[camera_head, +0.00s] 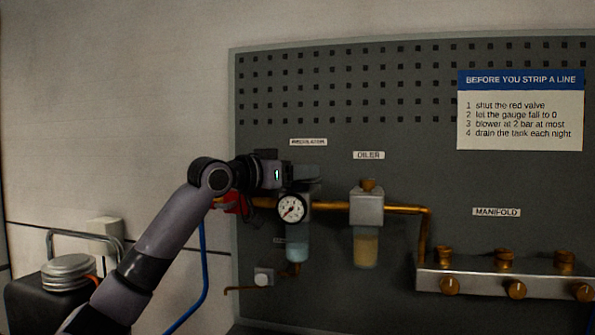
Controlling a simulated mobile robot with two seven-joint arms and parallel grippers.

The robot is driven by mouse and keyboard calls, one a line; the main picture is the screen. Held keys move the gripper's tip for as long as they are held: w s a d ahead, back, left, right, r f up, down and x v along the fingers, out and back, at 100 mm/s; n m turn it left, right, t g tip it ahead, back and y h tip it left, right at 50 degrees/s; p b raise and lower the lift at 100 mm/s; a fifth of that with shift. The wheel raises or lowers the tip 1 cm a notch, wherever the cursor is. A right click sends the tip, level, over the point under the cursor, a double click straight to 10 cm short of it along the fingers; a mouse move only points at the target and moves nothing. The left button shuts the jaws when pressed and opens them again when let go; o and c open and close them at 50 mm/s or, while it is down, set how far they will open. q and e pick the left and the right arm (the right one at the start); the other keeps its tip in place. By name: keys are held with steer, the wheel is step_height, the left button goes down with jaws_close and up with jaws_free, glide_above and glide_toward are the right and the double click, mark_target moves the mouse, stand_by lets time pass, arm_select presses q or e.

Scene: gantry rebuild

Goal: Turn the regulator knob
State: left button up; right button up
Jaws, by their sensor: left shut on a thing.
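The regulator (297,226) hangs on the dark pegboard panel under a "REGULATOR" label, with a round white gauge (291,208) on its front and a clear bowl below. My left gripper (303,184) comes in from the left and is at the top of the regulator, just above the gauge. It is shut on the regulator knob, which is mostly hidden behind the dark fingers. My right gripper is not in view.
An oiler (367,207) with an amber bowl stands right of the regulator on a brass pipe. A manifold (483,284) with several brass knobs is at lower right. A red part (232,203) shows behind my left wrist. A blue hose (201,270) hangs at left, near a dark tank (45,301).

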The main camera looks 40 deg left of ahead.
arm_select(q)
steer(key=shift+r+m+g+h+p, duration=0.1)
steer(key=shift+m+g+h+p, duration=0.25)
steer(key=shift+m+h+p, duration=0.65)
steer(key=shift+r+m+g+h+p, duration=0.1)
steer(key=shift+m+g+h+p, duration=0.4)
steer(key=shift+h, duration=1)
steer(key=shift+f+m+g+h+p, duration=0.15)
steer(key=shift+m+g+h, duration=0.2)
steer(key=shift+m+h, duration=0.35)
steer(key=shift+m+g+h+p, duration=0.15)
steer(key=shift+m+g+h, duration=0.15)
steer(key=shift+m+h, duration=0.35)
steer(key=shift+h, duration=0.45)
steer(key=o, duration=0.9)
steer(key=shift+o, duration=0.2)
